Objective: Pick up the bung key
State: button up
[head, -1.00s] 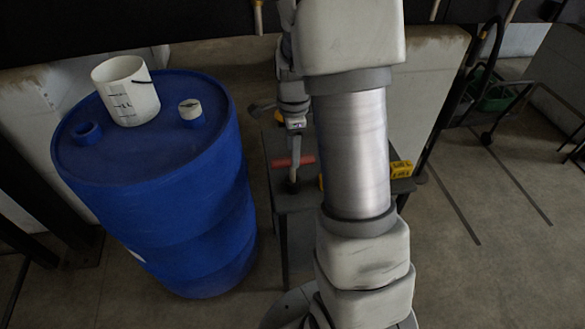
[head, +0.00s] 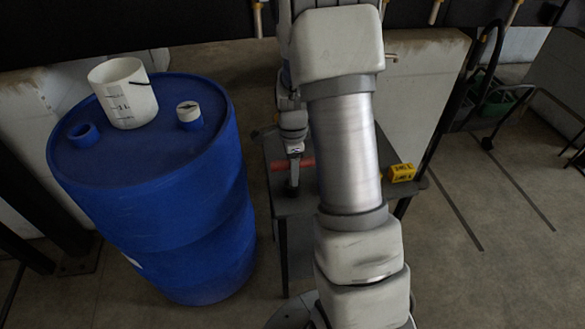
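A red bar-like piece (head: 278,167), which looks like the bung key's handle, lies at the left part of the dark table (head: 278,208). My gripper (head: 293,188) points down right at it and covers its middle; red shows on both sides. The fingers are small and dark against the table. I cannot tell whether they are open or closed on the red piece, or whether it touches the table.
A blue drum (head: 160,215) stands left of the table, with a white bucket (head: 124,95) and a pale-capped bung (head: 189,113) on top. A yellow box (head: 402,172) sits at the table's right edge. My arm hides the table's middle. Floor at right is open.

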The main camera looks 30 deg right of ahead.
grip_shut()
jog(key=shift+r, duration=0.15)
